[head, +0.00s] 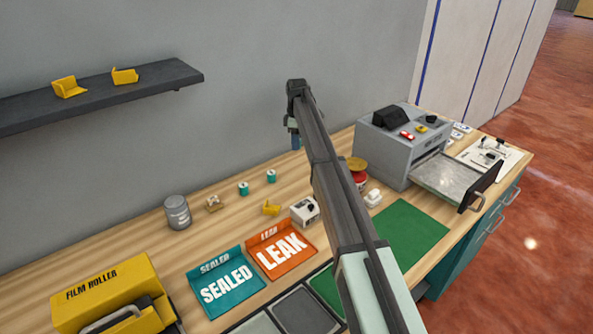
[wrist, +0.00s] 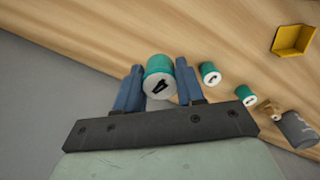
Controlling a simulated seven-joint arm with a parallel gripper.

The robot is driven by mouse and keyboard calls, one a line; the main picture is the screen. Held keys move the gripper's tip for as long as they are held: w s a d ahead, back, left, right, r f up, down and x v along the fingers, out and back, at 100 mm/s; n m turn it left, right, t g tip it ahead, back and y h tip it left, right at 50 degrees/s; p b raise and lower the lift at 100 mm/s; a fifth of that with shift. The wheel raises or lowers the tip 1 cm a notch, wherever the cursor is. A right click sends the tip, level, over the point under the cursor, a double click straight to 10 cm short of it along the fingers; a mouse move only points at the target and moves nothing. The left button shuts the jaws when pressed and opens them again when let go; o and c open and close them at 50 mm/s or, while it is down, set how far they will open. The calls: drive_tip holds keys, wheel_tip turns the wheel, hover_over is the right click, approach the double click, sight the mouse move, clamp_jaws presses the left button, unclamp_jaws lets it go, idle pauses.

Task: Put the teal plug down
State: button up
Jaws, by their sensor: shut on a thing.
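My gripper (wrist: 157,88) has blue fingers on both sides of a teal plug (wrist: 158,66) and is shut on it. The plug has a white end face with a dark mark, turned toward the wrist camera. In the head view my gripper (head: 295,142) hangs above the back of the wooden bench, near the grey wall; I cannot make out the held plug there. Two more teal plugs stand on the bench, one (head: 243,188) to the left and one (head: 271,176) nearer my gripper. They also show in the wrist view, right of the held plug.
A grey can (head: 177,212), a small tan part (head: 213,202) and a yellow bracket (head: 271,208) stand on the bench (head: 225,215). SEALED (head: 228,284) and LEAK (head: 281,251) trays lie in front. A grey machine (head: 398,148) stands right. A dark shelf (head: 100,95) juts out left.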

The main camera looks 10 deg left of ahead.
sight(296, 169)
drive_tip(key=shift+w+a+n, duration=0.1)
drive_tip(key=shift+w+n, duration=0.1)
drive_tip(key=shift+n, duration=0.1)
drive_tip(key=shift+f, duration=4.95)
drive_tip(key=shift+f, duration=0.1)
drive_tip(key=o, duration=1.1)
wheel_tip(296, 169, up, 12)
drive_tip(key=shift+r, duration=0.1)
